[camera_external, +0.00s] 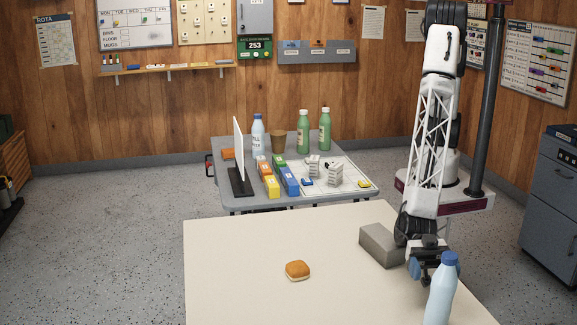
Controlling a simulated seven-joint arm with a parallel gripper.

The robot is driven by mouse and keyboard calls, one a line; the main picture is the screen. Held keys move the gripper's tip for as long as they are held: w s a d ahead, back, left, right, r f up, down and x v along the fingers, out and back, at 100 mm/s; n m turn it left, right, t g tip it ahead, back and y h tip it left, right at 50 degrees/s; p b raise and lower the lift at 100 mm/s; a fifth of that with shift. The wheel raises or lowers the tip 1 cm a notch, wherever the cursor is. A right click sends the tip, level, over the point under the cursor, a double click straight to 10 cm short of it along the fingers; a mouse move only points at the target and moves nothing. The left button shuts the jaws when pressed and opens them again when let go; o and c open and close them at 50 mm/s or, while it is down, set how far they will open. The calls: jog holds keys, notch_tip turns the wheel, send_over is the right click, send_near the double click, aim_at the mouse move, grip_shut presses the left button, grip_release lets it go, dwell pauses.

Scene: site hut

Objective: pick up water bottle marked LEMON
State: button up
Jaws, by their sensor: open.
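A pale blue bottle with a blue cap (442,292) stands upright at the near right of the cream table, partly cut off by the frame's bottom edge. No marking is readable on its visible side. My gripper (424,276) is open, low beside and behind this bottle's upper part; the bottle hides part of it, and I cannot tell whether they touch. On the grey back table stand a clear-blue bottle (257,137) with a white label and two green bottles (303,132), (325,130) with pale labels. I cannot read LEMON on any of them.
A bread bun (298,270) lies on the cream table (235,245). A grey block (380,244) sits left of my gripper. The table's left part is clear. The back table holds a brown cup (278,141), a thin white panel (239,155), coloured boxes and a white board.

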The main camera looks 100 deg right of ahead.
aim_at(447, 270)
jog(key=shift+a, duration=0.1)
jog(key=shift+x, duration=3)
jog(key=c, duration=1.3)
jog(key=shift+r, duration=0.15)
jog(key=shift+r, duration=0.65)
jog(key=shift+s+d+r, duration=0.1)
jog(key=shift+d+r, duration=0.05)
jog(key=shift+r, duration=0.35)
jog(key=shift+s+d+r, duration=0.1)
jog(key=shift+d+r, duration=0.05)
jog(key=shift+r, duration=0.4)
jog(key=s+d+r, duration=0.1)
jog(key=s+d, duration=0.7)
jog(key=d, duration=0.5)
jog(key=shift+r, duration=0.2)
